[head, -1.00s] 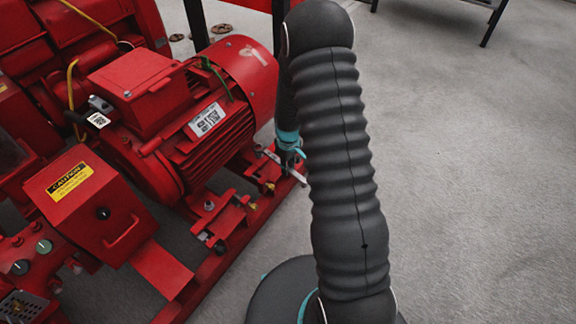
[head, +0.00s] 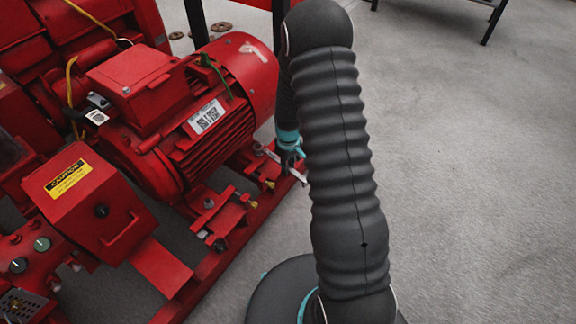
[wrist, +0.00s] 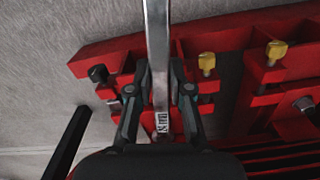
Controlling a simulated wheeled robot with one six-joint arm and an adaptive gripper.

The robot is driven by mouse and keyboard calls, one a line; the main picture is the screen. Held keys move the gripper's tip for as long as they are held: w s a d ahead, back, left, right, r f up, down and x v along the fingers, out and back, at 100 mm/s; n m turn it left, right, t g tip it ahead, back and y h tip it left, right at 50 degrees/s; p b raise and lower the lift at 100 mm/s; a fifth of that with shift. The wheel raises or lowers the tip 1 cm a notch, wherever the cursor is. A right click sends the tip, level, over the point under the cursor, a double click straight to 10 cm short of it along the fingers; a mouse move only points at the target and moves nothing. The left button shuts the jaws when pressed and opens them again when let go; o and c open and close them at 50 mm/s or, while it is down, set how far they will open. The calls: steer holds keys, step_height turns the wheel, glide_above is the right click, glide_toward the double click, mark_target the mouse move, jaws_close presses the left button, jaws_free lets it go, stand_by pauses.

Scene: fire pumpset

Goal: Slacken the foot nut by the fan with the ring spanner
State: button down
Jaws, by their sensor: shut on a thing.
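My gripper (wrist: 161,85) is shut on the ring spanner (wrist: 158,40), a bright steel bar with a small printed label, in the wrist view. In the head view, my gripper (head: 289,154) is low beside the fan end of the red motor (head: 205,130), partly behind my arm. The spanner (head: 298,175) shows there as a thin pale strip near the motor foot. I cannot make out the foot nut by the fan or whether the ring sits on it.
The red base rail (head: 225,258) runs below the motor. Brass-coloured bolts (wrist: 207,62) and a dark bolt (wrist: 98,73) stand close around my gripper. The red control box (head: 90,205) is at the left. Grey floor (head: 480,180) is clear on the right.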

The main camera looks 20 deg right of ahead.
steer(key=shift+f+b, duration=0.7)
steer(key=shift+f, duration=0.3)
steer(key=shift+w+d, duration=0.1)
steer(key=shift+w+d+n+b, duration=0.55)
steer(key=shift+w+d+n, duration=0.7)
steer(key=shift+w+n, duration=0.3)
steer(key=shift+w+d+n+b, duration=0.55)
steer(key=shift+w+d+n, duration=0.75)
steer(key=shift+w+n, duration=0.2)
steer(key=shift+w+d+n+b, duration=0.55)
steer(key=shift+w+d+n, duration=0.7)
steer(key=shift+w+n, duration=0.25)
steer(key=shift+w+d+n+b, duration=0.2)
steer(key=shift+w+n, duration=0.65)
steer(key=shift+w, duration=0.15)
steer(key=shift+w+d+n+b, duration=0.15)
steer(key=shift+w+n, duration=0.65)
steer(key=shift+w, duration=0.2)
steer(key=shift+s+m, duration=0.3)
steer(key=shift+s, duration=0.1)
steer(key=shift+r, duration=0.15)
